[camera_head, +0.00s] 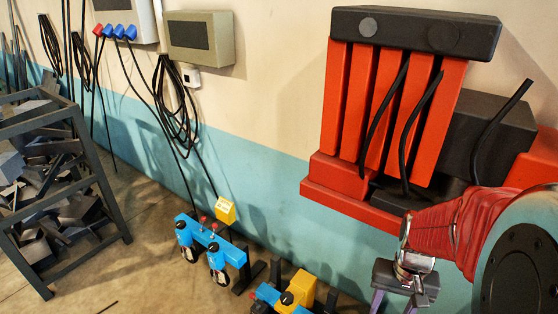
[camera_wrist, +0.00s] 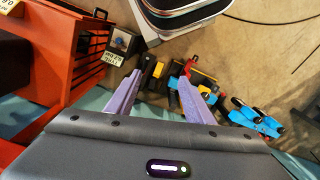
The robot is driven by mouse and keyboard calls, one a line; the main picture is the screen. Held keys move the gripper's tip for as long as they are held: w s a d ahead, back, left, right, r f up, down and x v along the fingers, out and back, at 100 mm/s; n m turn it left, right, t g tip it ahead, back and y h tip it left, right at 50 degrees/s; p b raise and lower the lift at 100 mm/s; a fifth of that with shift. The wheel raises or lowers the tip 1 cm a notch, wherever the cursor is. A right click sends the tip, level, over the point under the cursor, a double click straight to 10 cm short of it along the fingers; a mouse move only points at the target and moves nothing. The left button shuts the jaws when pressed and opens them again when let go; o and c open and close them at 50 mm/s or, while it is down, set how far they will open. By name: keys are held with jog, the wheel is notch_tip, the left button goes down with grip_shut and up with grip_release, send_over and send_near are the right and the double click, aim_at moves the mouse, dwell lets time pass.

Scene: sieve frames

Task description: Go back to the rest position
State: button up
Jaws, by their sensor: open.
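My gripper (camera_wrist: 158,97) is open in the wrist view, with its two purple fingers spread apart and nothing held between them. In the head view my gripper (camera_head: 393,299) shows at the lower right, partly cut off by the bottom edge. It hangs at the end of my red-sleeved arm, in front of the wall and below the large red and black machine (camera_head: 390,110). No object touches the fingers in the wrist view.
A dark metal rack of scrap (camera_head: 50,175) stands at the left. Blue devices (camera_head: 215,250) and a yellow-and-blue device (camera_head: 290,292) sit on the floor by the wall. Cables hang from grey wall boxes (camera_head: 200,38). An orange slatted crate (camera_wrist: 62,50) is left in the wrist view.

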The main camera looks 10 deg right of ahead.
jog(key=a+r+n+t, duration=0.6)
jog(key=a+r, duration=1)
jog(key=r, duration=0.1)
jog(key=shift+s+a+r, duration=0.2)
jog(key=shift+r, duration=0.1)
jog(key=shift+c, duration=0.6)
